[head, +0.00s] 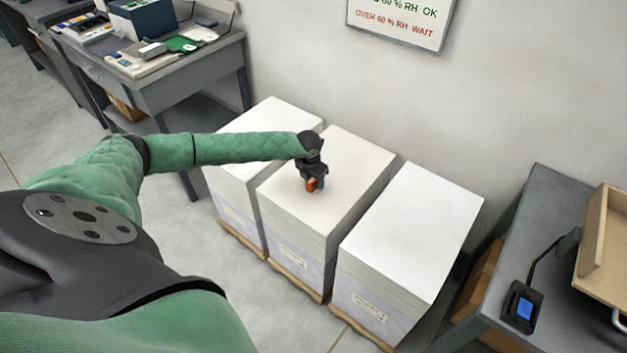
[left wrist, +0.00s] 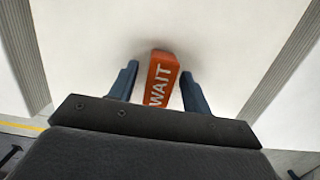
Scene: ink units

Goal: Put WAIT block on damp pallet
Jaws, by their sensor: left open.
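The WAIT block is orange-red with white lettering; in the left wrist view the block (left wrist: 161,78) lies between the two fingers of my left gripper (left wrist: 157,85), with a gap on each side. In the head view the block (head: 312,184) shows just below my left gripper (head: 314,180), which is open over the middle paper stack (head: 340,160). The block appears to rest on top of that stack. Three white paper stacks stand on wooden pallets: left (head: 265,120), middle, and right (head: 415,220). Which one is damp cannot be told from these frames. My right gripper is out of view.
A wall sign (head: 400,18) reads about 60 % RH OK and over 60 % RH WAIT. A grey desk (head: 165,85) with items stands at the back left. A side table (head: 510,240) at right holds a small device with a blue screen (head: 523,307) and a wooden tray (head: 590,235).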

